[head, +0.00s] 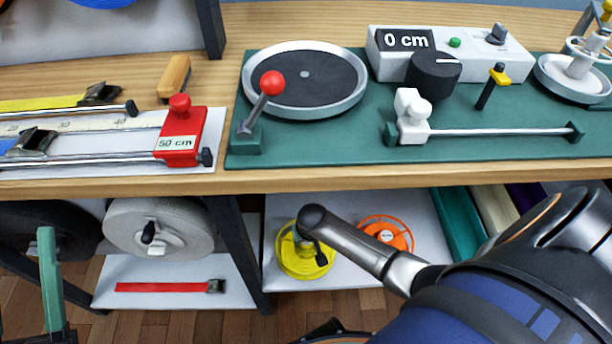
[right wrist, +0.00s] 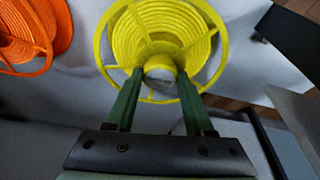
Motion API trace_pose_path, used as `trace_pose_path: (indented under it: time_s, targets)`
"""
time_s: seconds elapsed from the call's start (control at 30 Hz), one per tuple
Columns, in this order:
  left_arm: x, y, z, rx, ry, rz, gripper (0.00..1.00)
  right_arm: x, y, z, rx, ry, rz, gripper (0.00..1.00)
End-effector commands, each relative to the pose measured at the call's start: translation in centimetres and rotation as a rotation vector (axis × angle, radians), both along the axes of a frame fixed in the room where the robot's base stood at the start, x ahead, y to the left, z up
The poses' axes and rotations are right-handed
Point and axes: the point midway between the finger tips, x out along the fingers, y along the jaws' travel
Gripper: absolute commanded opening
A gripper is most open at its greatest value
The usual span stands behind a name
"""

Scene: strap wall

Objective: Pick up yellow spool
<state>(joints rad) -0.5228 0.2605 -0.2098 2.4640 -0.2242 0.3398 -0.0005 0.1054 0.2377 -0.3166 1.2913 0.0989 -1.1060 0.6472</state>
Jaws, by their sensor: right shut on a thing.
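The yellow spool (head: 288,264) is on the white lower shelf, partly hidden behind my right arm in the head view. In the right wrist view the yellow spool (right wrist: 203,38) shows its round spoked face and central hub. My right gripper (right wrist: 160,74) has its two green fingers on either side of the hub, shut on it. I cannot tell whether the spool touches the shelf. My left gripper (head: 48,258) shows as a green finger at the lower left of the head view, away from the yellow spool; its opening cannot be judged.
An orange spool (head: 386,234) lies right of the yellow one; it also shows in the right wrist view (right wrist: 38,28). A dark shelf post (head: 240,255) stands to the left. The wooden worktop (head: 330,179) overhangs the shelf. A red strap (head: 160,287) lies on the left lower shelf.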

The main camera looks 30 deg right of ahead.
Motion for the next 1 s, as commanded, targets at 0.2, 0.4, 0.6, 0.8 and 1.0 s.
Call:
trace_pose_path:
  time_s: [0.2, 0.4, 0.6, 0.8, 1.0]
  targets:
    - [0.0, 0.0, 0.0, 0.0, 0.002, 0.0, 0.5, 0.1, 0.0, 0.2, -0.001, -0.003, 0.0, 0.0]
    - [0.7, 0.1, -0.6, 0.0, 0.049, 0.01, 0.5, 0.2, 0.0, 0.9, 0.0, -0.004, 0.001, 0.0]
    - [2.8, 0.6, -4.8, -0.004, 0.242, 0.046, 0.5, 0.2, 0.0, 2.4, 0.0, -0.004, 0.0, 0.0]
    - [4.3, 1.1, -10.1, -0.004, 0.478, 0.082, 0.5, -0.5, -0.4, 4.1, 0.0, -0.002, -0.001, 0.0]
    - [4.4, 1.4, -16.7, 0.001, 0.748, 0.117, 0.5, -1.6, -1.1, 5.9, 0.0, -0.003, 0.0, 0.0]
